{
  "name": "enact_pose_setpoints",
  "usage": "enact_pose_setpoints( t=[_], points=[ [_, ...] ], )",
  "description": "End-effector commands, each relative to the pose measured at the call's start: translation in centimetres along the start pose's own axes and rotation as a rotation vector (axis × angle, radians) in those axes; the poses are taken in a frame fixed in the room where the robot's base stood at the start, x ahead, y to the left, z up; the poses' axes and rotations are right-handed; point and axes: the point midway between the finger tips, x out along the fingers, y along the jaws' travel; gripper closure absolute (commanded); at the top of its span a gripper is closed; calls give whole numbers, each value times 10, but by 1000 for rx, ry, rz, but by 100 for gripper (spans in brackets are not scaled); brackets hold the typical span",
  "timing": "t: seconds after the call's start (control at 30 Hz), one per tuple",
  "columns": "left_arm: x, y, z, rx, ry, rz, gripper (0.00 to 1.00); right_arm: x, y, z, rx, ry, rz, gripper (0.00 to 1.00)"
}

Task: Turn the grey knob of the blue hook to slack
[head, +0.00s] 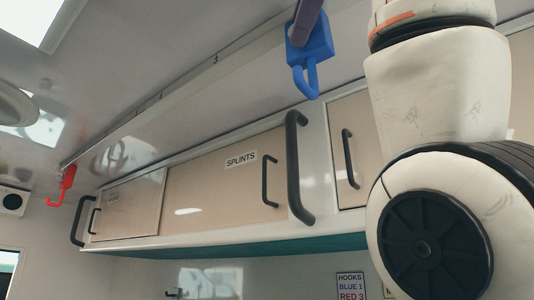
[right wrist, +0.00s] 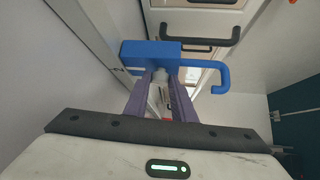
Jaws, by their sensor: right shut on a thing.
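The blue hook (head: 311,55) hangs from the ceiling rail at the top of the head view, its open hook end pointing down. In the right wrist view the blue hook (right wrist: 150,54) spans above the fingers, its curved end to the right. The grey knob (right wrist: 161,73) shows as a pale piece between the purple fingers, mostly hidden by them. My right gripper (right wrist: 166,77) is shut on the grey knob. In the head view a purple finger of my right gripper (head: 304,22) overlaps the blue hook. My left gripper is not in view.
A red hook (head: 66,182) hangs at the far left of the rail (head: 180,88). Below are overhead lockers, one marked SPLINTS (head: 240,160), with a large dark grab handle (head: 296,165) standing out. A sign (head: 350,286) reads HOOKS, BLUE 1, RED 3. My right arm covers the right side.

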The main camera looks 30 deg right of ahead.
Motion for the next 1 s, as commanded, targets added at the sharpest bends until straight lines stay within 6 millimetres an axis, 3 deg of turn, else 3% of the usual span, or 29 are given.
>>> enact_pose_setpoints(
  t=[0.4, 0.43, 0.5, 0.83, 1.0],
  points=[
    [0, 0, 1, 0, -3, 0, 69, 0, 0, 0, -4, -1, -4, 99],
    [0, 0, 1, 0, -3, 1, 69, 0, 0, 0, -4, -1, -4, 72],
    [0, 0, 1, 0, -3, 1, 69, 0, 0, 0, -4, -1, -3, 60],
    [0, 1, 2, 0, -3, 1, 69, -2, 0, 0, -3, -1, -2, 59],
    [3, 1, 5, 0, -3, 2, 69, -23, 0, 0, -4, 0, 0, 59]
  ],
)
